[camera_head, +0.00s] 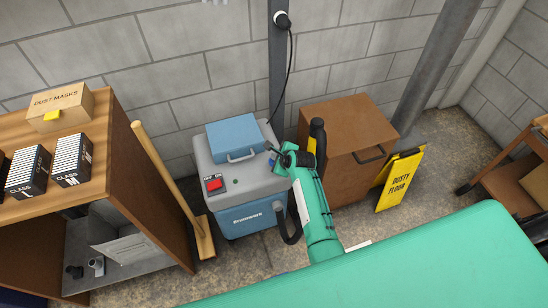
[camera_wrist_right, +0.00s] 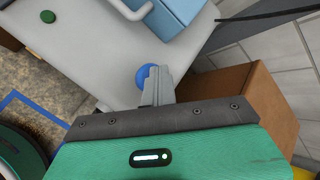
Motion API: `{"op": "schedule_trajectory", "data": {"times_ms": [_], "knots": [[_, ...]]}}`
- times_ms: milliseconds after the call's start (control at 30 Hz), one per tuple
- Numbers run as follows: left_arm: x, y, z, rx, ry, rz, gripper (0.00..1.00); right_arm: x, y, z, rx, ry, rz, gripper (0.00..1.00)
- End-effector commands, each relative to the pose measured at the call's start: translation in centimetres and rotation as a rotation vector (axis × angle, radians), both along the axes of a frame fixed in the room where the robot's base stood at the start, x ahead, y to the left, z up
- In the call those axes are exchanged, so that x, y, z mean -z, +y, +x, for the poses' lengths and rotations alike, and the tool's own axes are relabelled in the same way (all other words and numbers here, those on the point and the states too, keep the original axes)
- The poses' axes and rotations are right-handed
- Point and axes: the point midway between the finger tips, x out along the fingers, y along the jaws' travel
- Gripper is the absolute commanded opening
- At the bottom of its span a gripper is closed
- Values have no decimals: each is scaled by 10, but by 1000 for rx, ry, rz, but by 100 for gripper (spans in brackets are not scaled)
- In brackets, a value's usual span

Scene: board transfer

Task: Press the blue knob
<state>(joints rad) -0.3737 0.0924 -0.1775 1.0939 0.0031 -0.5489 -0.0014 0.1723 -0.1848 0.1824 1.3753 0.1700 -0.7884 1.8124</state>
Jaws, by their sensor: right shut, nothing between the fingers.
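The blue knob (camera_wrist_right: 142,76) is a small round knob on the grey top of the machine, partly covered by my fingers in the right wrist view. My right gripper (camera_wrist_right: 154,70) is shut with nothing between its fingers, and its tips are right at the knob. I cannot tell whether they touch it. In the head view my right gripper (camera_head: 273,151) is over the right side of the grey machine top (camera_head: 205,172), where the knob is hard to make out. My left gripper is not in view.
The machine also carries a red switch (camera_head: 214,184), a green button (camera_head: 236,182) and a blue lid (camera_head: 235,135) with a handle. A brown cabinet (camera_head: 340,125) stands right, beside a yellow sign (camera_head: 400,180). A wooden shelf (camera_head: 118,165) and broom (camera_head: 160,165) stand left.

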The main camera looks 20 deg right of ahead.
Motion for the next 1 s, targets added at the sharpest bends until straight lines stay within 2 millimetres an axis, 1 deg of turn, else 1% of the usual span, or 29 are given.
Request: {"op": "schedule_trajectory", "data": {"times_ms": [667, 1000], "knots": [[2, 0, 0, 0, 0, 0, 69, 11, 0, -1, 0, 5, 0, 0], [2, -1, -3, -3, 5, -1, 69, 10, 0, -2, 0, 5, 0, 0]]}}
